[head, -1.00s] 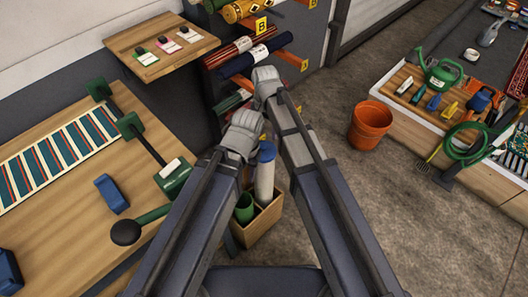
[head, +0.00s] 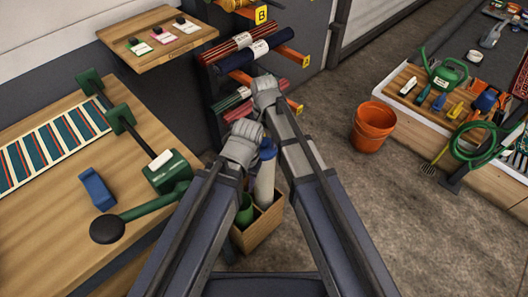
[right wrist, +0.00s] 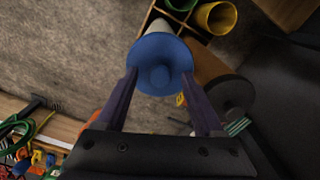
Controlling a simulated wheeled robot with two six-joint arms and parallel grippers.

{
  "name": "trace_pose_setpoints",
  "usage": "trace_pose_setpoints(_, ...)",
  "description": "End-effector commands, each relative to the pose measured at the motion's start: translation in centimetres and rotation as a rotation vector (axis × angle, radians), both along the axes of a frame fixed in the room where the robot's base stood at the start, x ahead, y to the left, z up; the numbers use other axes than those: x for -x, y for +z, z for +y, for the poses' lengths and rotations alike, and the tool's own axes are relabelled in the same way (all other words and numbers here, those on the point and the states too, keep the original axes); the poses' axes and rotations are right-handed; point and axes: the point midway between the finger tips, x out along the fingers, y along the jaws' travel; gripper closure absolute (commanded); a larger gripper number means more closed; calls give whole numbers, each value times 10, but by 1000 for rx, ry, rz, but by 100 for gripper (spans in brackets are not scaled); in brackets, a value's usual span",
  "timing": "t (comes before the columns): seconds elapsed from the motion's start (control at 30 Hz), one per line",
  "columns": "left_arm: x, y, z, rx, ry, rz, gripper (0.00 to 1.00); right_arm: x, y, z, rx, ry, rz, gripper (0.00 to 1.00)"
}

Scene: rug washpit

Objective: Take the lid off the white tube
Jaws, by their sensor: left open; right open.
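The white tube (head: 265,184) stands in a wooden box (head: 262,232) on the floor, with its blue lid (head: 267,150) on top. In the right wrist view the blue lid (right wrist: 160,62) faces the camera, with a little of the white tube (right wrist: 159,27) behind it. My right gripper (right wrist: 160,76) is open, with one finger on each side of the lid; I cannot tell whether they touch it. In the head view my right gripper (head: 265,92) appears above the lid. My left gripper (head: 243,138) is open, lower, and partly covers the lid's left side.
A green tube (head: 245,212) stands in the same box, and a yellow tube (right wrist: 216,17) shows in another compartment. The wooden workbench (head: 60,235) is at left. Rolled rugs (head: 250,55) hang behind my grippers. An orange bucket (head: 373,127) stands on open floor at right.

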Motion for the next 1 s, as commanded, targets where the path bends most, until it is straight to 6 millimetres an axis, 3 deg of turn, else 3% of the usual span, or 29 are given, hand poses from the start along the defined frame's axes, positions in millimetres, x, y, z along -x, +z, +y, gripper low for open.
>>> trace_pose_setpoints(0.23,0,0,0,0,0,0,53,0,0,0,0,0,0,32)
trace_pose_setpoints(0.83,0,0,0,0,0,0,53,0,0,0,0,0,0,99)
trace_pose_setpoints(1.0,0,0,0,0,0,0,53,0,0,0,0,0,0,100)
